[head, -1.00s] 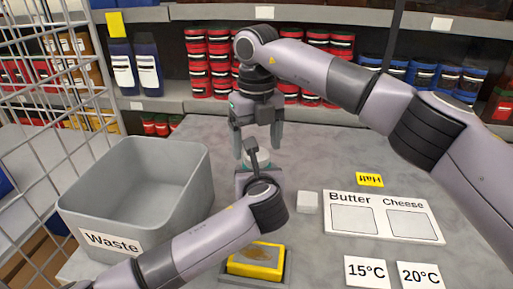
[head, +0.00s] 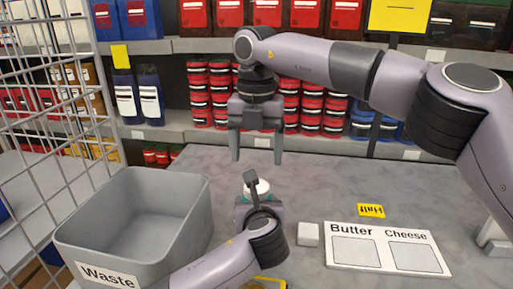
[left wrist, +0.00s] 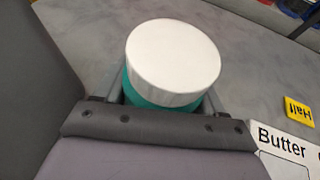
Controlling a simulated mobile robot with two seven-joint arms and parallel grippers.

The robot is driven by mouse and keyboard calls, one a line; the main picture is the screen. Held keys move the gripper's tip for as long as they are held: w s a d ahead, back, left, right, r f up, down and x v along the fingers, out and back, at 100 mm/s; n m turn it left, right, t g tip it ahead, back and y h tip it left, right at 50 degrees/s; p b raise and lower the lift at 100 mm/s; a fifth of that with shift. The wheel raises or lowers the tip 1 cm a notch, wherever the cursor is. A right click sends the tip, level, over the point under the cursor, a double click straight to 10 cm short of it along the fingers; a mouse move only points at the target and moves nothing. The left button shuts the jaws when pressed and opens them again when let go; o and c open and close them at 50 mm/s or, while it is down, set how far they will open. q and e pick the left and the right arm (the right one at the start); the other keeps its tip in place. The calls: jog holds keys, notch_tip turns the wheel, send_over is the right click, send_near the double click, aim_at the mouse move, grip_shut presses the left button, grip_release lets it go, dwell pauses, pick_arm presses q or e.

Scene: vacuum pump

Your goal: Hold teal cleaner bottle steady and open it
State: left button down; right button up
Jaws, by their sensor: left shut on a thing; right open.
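The teal cleaner bottle (head: 242,197) stands upright on the table, with a white round cap (head: 259,187) on top. The cap (left wrist: 172,58) and a teal band (left wrist: 150,92) below it also show in the left wrist view. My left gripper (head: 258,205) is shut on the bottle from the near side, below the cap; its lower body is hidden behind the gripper. My right gripper (head: 257,157) points down above the bottle, open and empty, its fingertips apart from the cap.
A grey waste bin (head: 135,225) stands to the left, beside a wire rack (head: 50,110). A small white block (head: 308,234) and a Butter and Cheese board (head: 387,249) lie to the right, with a yellow Half label (head: 371,211). Shelves of containers stand behind.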

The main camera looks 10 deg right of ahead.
aim_at(244, 199)
notch_tip(244, 199, down, 8)
jog(key=shift+r, duration=0.1)
dwell(0.4)
jog(key=c, duration=1.1)
jog(key=n, duration=0.7)
jog(key=o, duration=1.2)
jog(key=shift+c, duration=0.2)
jog(key=shift+r, duration=0.1)
